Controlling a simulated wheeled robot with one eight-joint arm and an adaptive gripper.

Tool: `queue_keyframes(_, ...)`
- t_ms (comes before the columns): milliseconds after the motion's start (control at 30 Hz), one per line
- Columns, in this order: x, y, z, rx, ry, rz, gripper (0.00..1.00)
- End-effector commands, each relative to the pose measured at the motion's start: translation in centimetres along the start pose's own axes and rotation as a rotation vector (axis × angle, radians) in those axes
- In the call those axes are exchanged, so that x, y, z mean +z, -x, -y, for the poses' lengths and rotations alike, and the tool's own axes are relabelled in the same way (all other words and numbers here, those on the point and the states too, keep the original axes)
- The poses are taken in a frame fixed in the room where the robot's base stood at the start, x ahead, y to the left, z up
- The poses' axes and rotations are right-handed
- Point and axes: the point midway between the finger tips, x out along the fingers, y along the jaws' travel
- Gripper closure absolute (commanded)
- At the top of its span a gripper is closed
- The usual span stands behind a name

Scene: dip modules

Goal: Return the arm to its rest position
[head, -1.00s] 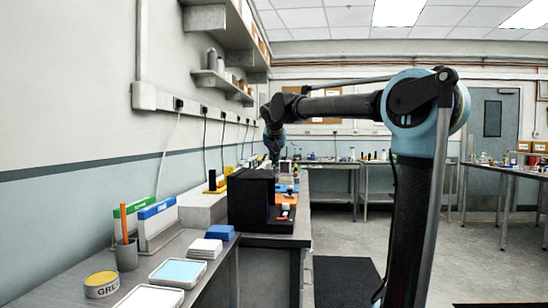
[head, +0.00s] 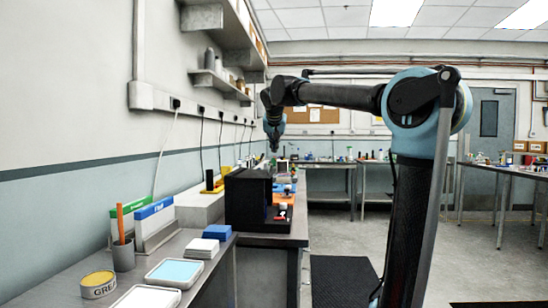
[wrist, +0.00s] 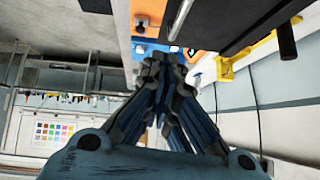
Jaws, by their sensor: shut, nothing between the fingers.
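My gripper (wrist: 160,62) is shut and empty in the wrist view, its fingers closed together over the bench edge. In the head view my gripper (head: 274,147) hangs at the end of my outstretched arm, pointing down above the far bench. It is small there, and its fingertips are close above the black box in the picture. My upper arm (head: 335,94) runs roughly level from the blue shoulder joint (head: 428,105).
A black box (head: 248,200) stands on the bench near the wall. A shelf (head: 222,85) juts from the wall.

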Motion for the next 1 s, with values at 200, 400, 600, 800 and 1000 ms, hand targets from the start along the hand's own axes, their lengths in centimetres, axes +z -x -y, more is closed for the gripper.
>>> queue_keyframes(200, 0.0, 4.3, -0.4, 0.001, 0.001, 0.0, 1.0)
queue_keyframes(400, 0.0, 6.9, -0.7, 0.002, -0.002, 0.0, 1.0)
queue_keyframes(600, -0.1, 8.0, -0.8, 0.002, -0.002, -0.001, 1.0)
queue_keyframes(800, 1.1, 7.5, -2.5, 0.018, -0.001, 0.013, 1.0)
queue_keyframes(1000, 7.0, 5.6, -9.8, 0.08, 0.015, 0.089, 1.0)
